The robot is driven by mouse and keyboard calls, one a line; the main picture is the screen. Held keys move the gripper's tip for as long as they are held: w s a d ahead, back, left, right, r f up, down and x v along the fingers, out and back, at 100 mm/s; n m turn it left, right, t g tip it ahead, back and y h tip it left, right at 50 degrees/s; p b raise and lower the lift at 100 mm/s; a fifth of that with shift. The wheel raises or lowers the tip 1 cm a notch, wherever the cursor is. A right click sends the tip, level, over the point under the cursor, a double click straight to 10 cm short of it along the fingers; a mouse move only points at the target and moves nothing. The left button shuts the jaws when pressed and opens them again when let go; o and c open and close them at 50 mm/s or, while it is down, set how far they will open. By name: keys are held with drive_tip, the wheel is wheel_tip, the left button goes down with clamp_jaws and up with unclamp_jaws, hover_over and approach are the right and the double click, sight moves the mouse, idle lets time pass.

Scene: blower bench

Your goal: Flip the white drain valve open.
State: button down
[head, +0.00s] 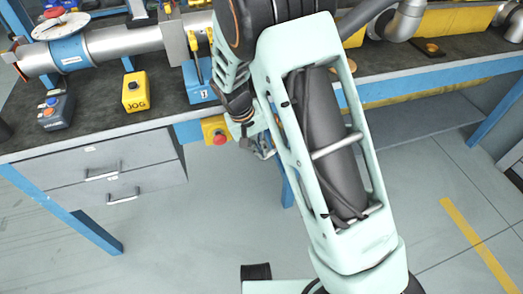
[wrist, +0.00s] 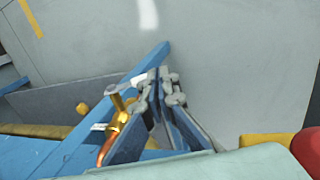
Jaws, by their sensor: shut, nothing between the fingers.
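My gripper (head: 263,150) hangs below the front edge of the bench in the head view, partly covered by my own arm. In the wrist view my gripper (wrist: 160,82) is shut, with nothing seen between its fingers. A brass valve body (wrist: 120,118) with a copper-coloured pipe end is close to the left of the fingers there. A small white piece (wrist: 99,127) shows beside the brass body; it may be the white drain valve's handle, but its position is unclear. I cannot tell whether the fingers touch the valve. I cannot make out the valve in the head view.
A yellow box with a red button (head: 220,139) is on the bench front, left of my gripper. Grey drawers (head: 110,178) are farther left. A blue frame bar (wrist: 70,152) runs behind the valve. The yellow JOG box (head: 134,92) stands on the bench top. Floor below is clear.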

sight(269, 155)
drive_tip(key=shift+x, duration=1.15)
drive_tip(key=shift+b+x, duration=0.7)
drive_tip(key=shift+x, duration=0.6)
drive_tip(key=shift+w+d+f+h, duration=0.15)
drive_tip(key=shift+d+f+h, duration=0.1)
drive_tip(key=shift+h, duration=0.25)
drive_tip(key=shift+d+r, duration=0.1)
drive_tip(key=shift+r, duration=0.1)
drive_tip(key=shift+r+p, duration=0.45)
drive_tip(key=shift+r, duration=0.3)
